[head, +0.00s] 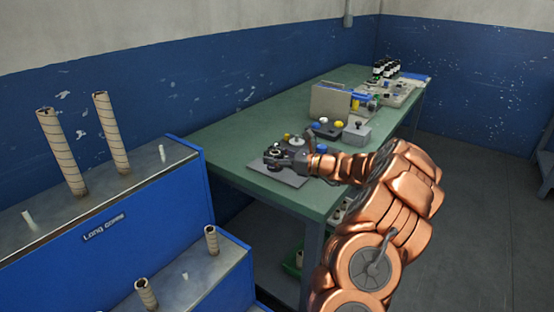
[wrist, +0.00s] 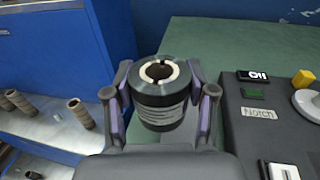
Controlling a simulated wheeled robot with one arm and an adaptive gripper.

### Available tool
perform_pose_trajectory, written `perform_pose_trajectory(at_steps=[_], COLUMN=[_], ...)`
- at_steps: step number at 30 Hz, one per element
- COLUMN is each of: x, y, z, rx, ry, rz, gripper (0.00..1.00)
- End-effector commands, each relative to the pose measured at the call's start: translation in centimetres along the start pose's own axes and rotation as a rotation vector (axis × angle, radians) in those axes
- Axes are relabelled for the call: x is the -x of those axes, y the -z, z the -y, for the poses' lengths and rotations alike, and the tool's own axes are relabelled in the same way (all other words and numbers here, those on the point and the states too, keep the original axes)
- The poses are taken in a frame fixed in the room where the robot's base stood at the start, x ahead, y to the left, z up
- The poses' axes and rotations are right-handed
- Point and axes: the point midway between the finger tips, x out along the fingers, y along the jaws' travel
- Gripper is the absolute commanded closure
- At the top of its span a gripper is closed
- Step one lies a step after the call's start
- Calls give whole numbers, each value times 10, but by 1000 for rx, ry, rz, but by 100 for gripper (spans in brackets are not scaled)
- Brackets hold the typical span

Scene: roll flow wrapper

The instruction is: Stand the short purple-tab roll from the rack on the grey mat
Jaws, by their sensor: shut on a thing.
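My gripper (wrist: 160,98) is shut on a dark roll (wrist: 160,84) with a cream core, its fingers on either side. The roll's open top end faces up, and it looks about upright. No purple tab shows on the side that I see. In the head view my gripper (head: 277,157) and the roll are over a grey mat (head: 262,169) at the near end of the green table. The gripper partly hides the mat. I cannot tell whether the roll touches it.
A dark control panel (wrist: 258,130) marked "Notch" stands to the right of my gripper in the wrist view. A blue rack (head: 150,218) with several cardboard cores stands at the left. More machine parts and bottles (head: 386,68) fill the table's far end.

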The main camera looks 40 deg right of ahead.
Motion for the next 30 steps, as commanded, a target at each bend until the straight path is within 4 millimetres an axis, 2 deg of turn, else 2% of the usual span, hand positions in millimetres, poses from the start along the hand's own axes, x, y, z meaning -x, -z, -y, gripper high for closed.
perform_pose_trajectory(at_steps=[6,17,24,30], x=[-8,-13,-15,-15], y=[3,2,36,38], z=[26,40,40,40], rx=[0,3,-3,1], ry=[2,0,0,0], rz=[-4,1,-1,0], gripper=[84,84,84,84])
